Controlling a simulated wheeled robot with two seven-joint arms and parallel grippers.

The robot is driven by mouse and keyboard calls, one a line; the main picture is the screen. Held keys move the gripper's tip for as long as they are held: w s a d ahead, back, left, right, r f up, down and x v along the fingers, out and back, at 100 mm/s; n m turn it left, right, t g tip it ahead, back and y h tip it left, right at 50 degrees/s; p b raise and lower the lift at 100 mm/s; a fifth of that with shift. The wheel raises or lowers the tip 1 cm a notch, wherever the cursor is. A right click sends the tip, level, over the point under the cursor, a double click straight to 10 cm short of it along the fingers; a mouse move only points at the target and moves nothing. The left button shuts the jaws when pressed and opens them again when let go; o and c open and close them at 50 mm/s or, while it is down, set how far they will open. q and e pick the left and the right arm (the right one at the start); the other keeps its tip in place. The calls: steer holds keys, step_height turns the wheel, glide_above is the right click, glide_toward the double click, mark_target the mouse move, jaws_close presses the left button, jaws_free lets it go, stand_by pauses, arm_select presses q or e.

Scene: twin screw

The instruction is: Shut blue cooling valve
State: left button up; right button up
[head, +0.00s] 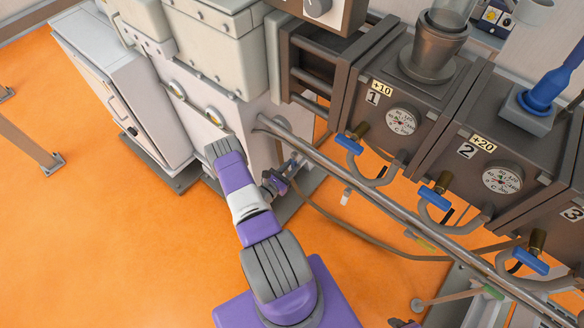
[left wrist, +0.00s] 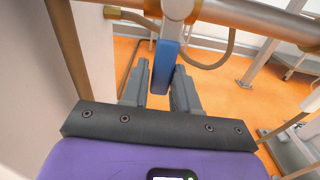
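A blue valve handle (left wrist: 165,68) hangs from a metal pipe fitting in the left wrist view. My left gripper (left wrist: 160,88) is open, with one grey finger on each side of the handle's lower end. I cannot tell whether either finger touches it. In the head view my left gripper (head: 279,181) is small and partly hidden by my purple wrist, beside the pale machine's lower side. A little blue (head: 291,164) shows by its fingertips. Other blue handles sit on the pipes below the numbered units: the first (head: 349,144), second (head: 435,198) and third (head: 530,261).
A long metal pipe (head: 330,163) runs diagonally just right of my left gripper. The pale machine (head: 215,60) stands close behind it. A thin hose (head: 345,228) curves below the pipe. Dark units with gauges (head: 401,121) stand at the right. Orange floor is open at the left.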

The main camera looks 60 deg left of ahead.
arm_select(q)
steer(key=o, duration=0.3)
steer(key=shift+s, duration=0.1)
steer(key=p+v, duration=0.1)
steer(key=v, duration=0.6)
steer(key=shift+s, duration=0.2)
steer(key=shift+d, duration=0.1)
